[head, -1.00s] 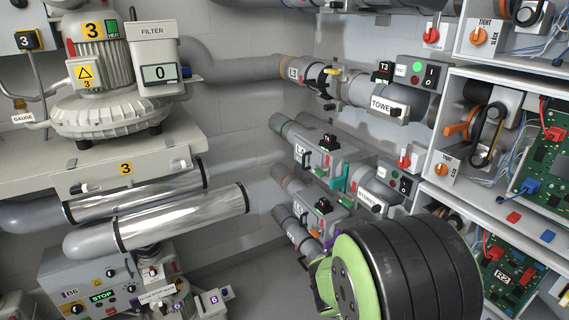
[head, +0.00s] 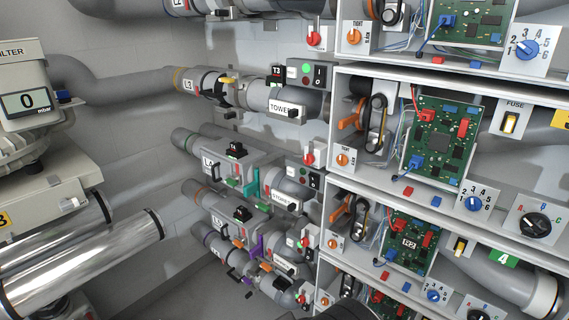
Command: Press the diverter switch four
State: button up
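A small black switch block (head: 236,150) with red on it sits on top of the grey diverter housing beside the pipe marked L4 (head: 208,163). Its own tag is too small to read surely. A similar black switch (head: 243,214) sits on the housing below it. A switch tagged T3 (head: 275,76) is above, near the pipe marked L3 (head: 188,86). No fingertips of my gripper show in this view, so its state and its distance from the switches are hidden. A dark rounded part at the bottom edge looks like my own arm.
Open shelves hold green circuit boards (head: 441,133), belts and dials along the right. Control boxes (head: 306,74) stand between the pipes and shelves. Shiny pipes (head: 80,262) and a filter unit (head: 24,90) fill the left. Some bare floor (head: 185,290) shows at lower left.

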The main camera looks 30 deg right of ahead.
aim_at(314, 180)
jog(key=z, duration=1.1)
